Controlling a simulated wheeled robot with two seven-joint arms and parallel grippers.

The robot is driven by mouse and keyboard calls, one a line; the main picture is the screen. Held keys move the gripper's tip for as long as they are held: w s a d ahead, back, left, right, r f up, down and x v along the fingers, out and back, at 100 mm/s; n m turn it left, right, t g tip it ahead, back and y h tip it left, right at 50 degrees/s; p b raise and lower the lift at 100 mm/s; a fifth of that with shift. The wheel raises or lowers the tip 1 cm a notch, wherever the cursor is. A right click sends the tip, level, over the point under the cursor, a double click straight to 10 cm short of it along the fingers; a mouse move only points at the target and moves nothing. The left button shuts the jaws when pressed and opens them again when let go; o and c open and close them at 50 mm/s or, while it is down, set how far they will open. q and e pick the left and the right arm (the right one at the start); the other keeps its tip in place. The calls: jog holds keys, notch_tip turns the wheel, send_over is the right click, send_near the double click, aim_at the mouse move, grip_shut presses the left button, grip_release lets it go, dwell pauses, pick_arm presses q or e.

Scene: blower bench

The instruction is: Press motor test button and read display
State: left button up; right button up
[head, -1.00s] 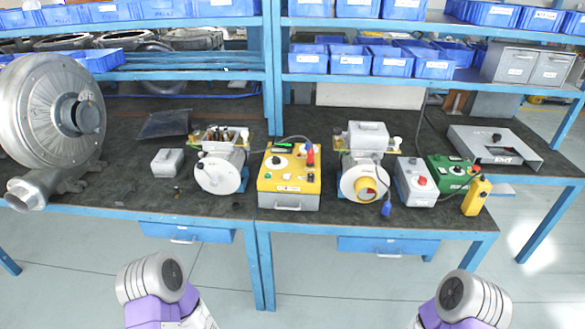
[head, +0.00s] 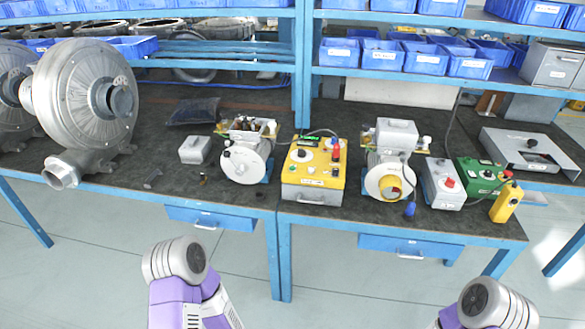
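A yellow-topped tester box (head: 314,171) with knobs, a red part and a front handle stands on the bench's middle. A grey control box (head: 442,183) with a red button stands right of it, beside a green box (head: 482,176) with a dark knob. A yellow hand-held unit (head: 505,202) leans at the bench's front edge. One motor (head: 245,151) stands left of the tester and another motor (head: 388,165) right of it, its yellow ring facing forward. Which button or display is meant I cannot tell. Only my arm links show at the bottom; both grippers are out of view.
A large grey blower (head: 88,100) stands on the left of the bench (head: 150,110). A small grey box (head: 195,149) and a black sheet lie near it. A grey metal panel (head: 530,150) is at right. Blue bins (head: 405,55) fill the shelf above. The floor in front is clear.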

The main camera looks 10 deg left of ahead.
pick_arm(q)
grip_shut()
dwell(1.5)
